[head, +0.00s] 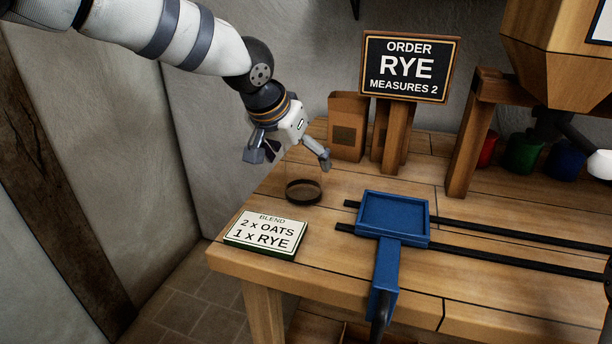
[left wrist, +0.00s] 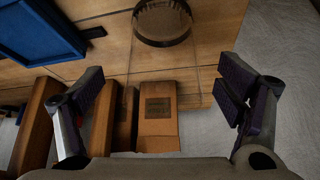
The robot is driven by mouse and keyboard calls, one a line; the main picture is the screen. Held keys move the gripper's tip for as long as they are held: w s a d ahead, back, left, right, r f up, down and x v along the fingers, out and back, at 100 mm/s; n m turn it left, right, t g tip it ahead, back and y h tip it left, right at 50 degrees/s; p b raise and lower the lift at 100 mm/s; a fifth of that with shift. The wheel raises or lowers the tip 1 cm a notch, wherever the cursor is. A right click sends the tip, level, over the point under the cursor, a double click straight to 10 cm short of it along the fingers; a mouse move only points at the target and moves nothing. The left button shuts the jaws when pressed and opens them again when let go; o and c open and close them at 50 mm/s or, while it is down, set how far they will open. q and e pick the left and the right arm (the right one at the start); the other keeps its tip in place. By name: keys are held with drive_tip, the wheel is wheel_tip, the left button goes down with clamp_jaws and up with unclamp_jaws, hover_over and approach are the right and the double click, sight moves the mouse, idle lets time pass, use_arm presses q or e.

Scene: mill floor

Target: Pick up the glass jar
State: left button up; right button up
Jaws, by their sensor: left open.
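The glass jar (head: 304,190) stands upright on the wooden bench near its left end. Its clear walls are hard to see; a dark layer shows at its bottom. My left gripper (head: 289,158) is open and empty, with its fingers spread above the jar. In the left wrist view the jar's round base (left wrist: 162,22) shows at the top, ahead of the open left gripper (left wrist: 163,88). Faint clear walls seem to reach down between the fingers. I cannot tell whether either finger touches the glass. My right gripper is not in view.
A blend card (head: 265,233) lies at the bench's front left edge, close to the jar. A blue tray (head: 393,214) on dark rails stands to the right. Behind are brown bags (head: 347,125) and an order sign (head: 410,67) on a wooden post.

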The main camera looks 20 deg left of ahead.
use_arm(q)
drive_tip(key=x, duration=0.5)
drive_tip(key=shift+w+a+r+b, duration=0.1)
drive_tip(key=shift+b, duration=0.25)
drive_tip(key=shift+r, duration=0.2)
drive_tip(key=shift+c, duration=0.2)
drive_tip(key=c, duration=1.4)
